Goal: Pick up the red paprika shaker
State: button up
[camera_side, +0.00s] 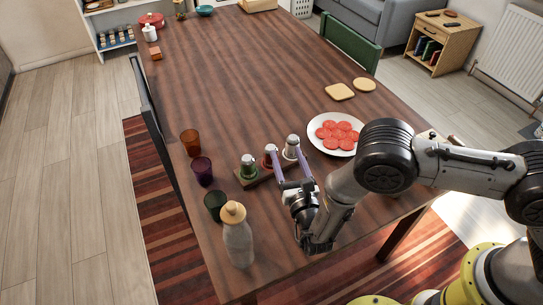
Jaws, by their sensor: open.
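The red paprika shaker (270,155) stands upright in the middle of a small dark wooden rack (254,179) on the table. A green-labelled shaker (248,166) stands to its left and a pale shaker (291,146) to its right. My gripper (293,166) is low over the table, on the near side of the rack. Its two purple fingers are spread apart. The left finger reaches close to the red shaker and the right one close to the pale shaker. Nothing shows between the fingers. The lower part of the red shaker is partly hidden, and I cannot tell whether a finger touches it.
A white plate (314,143) of red slices lies right of the rack. Orange (190,142), purple (202,171) and dark green (214,205) cups stand at left. A bottle (237,240) stands at the near left. The table (240,75) is mostly clear beyond.

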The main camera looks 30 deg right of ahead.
aim_at(267, 146)
jog(key=shift+n+y, duration=0.6)
jog(key=shift+n, duration=0.3)
jog(key=s+f, duration=0.1)
jog(key=s+a+f, duration=0.1)
jog(key=f, duration=0.1)
jog(key=s+f, duration=0.1)
jog(key=f, duration=0.1)
jog(key=shift+a, duration=0.6)
jog(key=w, duration=0.5)
jog(key=w+d, duration=0.1)
jog(key=w, duration=0.1)
jog(key=shift+w, duration=0.35)
jog(key=shift+w+d+f, duration=0.1)
jog(key=shift+w, duration=1.35)
jog(key=shift+w+d, duration=0.1)
jog(key=shift+w, duration=1.3)
jog(key=shift+c, duration=0.3)
grip_shut()
